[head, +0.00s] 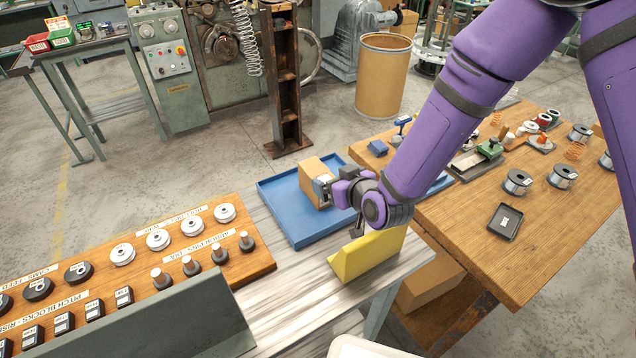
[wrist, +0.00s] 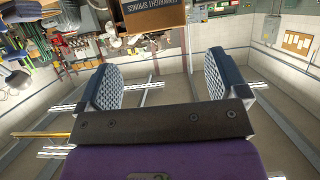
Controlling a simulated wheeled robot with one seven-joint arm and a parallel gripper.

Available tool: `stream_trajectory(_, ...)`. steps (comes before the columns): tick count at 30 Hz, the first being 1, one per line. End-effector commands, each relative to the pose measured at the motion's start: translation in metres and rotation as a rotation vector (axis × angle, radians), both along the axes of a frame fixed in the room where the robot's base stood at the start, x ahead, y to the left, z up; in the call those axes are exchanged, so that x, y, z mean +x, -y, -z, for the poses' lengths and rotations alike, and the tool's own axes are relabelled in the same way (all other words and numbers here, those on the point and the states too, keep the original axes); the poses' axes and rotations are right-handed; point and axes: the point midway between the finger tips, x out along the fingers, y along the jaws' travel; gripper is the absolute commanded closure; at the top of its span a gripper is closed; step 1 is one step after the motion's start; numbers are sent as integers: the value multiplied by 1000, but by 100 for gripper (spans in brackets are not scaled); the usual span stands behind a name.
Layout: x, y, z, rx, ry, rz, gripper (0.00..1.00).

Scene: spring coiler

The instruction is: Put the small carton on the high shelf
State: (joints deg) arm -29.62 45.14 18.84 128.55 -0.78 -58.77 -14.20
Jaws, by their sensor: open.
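The small carton (head: 313,172) is a plain brown box in the blue tray on the grey bench. My gripper (head: 328,190) is at the carton's right side, with its fingers close to or beside it. Whether they touch it is hidden by the hand. In the wrist view my gripper (wrist: 160,80) has its two padded fingers wide apart, with nothing between the pads. No high shelf can be made out for sure.
The blue tray (head: 291,222) has low walls. A yellow block (head: 366,255) stands in front of it. A wooden board (head: 258,258) with spools and pegs lies left, behind a grey-green panel (head: 190,320). A wooden table (head: 520,265) with spools is right. A rusty column (head: 284,75) stands behind.

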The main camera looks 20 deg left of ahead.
Motion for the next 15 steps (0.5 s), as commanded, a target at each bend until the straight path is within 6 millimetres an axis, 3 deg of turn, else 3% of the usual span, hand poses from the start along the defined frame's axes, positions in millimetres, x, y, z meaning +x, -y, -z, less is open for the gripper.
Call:
stream_trajectory(2,0,0,11,-1,-1,0,8)
stream_trajectory(15,26,-30,25,0,1,0,8)
